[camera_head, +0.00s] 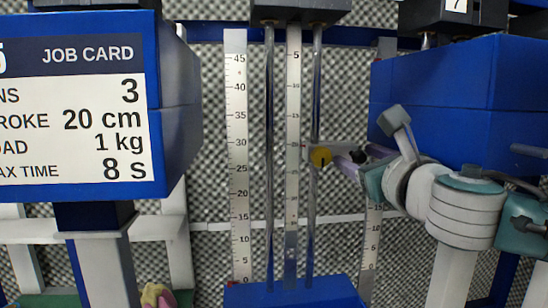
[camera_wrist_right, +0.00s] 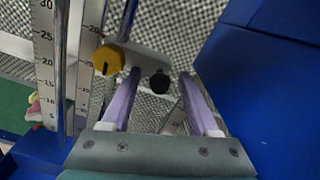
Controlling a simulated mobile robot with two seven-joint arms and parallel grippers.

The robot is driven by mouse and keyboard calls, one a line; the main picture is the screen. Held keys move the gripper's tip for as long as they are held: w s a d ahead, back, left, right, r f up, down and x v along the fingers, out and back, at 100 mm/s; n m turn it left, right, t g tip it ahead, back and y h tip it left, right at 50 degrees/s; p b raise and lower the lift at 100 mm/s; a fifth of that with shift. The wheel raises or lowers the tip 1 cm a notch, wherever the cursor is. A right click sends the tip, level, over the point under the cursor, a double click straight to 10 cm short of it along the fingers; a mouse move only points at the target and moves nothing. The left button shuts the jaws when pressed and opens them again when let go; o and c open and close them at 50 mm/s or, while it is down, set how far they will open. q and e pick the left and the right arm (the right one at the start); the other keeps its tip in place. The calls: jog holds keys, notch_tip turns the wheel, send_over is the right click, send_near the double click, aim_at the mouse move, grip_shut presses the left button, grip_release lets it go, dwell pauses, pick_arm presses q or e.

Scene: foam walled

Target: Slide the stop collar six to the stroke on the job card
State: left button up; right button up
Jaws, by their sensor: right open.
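The job card (camera_head: 85,110) at the left of the head view reads stroke 20 cm, 3, 1 kg and 8 s. The stop collar (camera_head: 306,150) sits on the upright steel rods at about mid-height, with a yellow knob (camera_head: 320,156) and a black knob (camera_head: 357,156). In the wrist view its grey bar (camera_wrist_right: 138,62) carries the yellow knob (camera_wrist_right: 107,60) and black knob (camera_wrist_right: 160,82). My right gripper (camera_head: 354,166) is open; its purple fingers (camera_wrist_right: 158,78) lie either side of the black knob. Contact is unclear. I cannot read the collar's number. My left gripper is out of view.
Graduated scales stand left of the rods (camera_head: 236,150), between them (camera_head: 292,170) and to the right (camera_head: 371,235). A blue box (camera_head: 450,100) is close to my right arm. A blue base (camera_head: 295,291) sits below the rods. A plate numbered 7 (camera_head: 457,5) is at top right.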

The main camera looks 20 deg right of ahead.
jog(key=b+v, duration=0.3)
jog(key=v, duration=0.7)
jog(key=shift+w, duration=0.1)
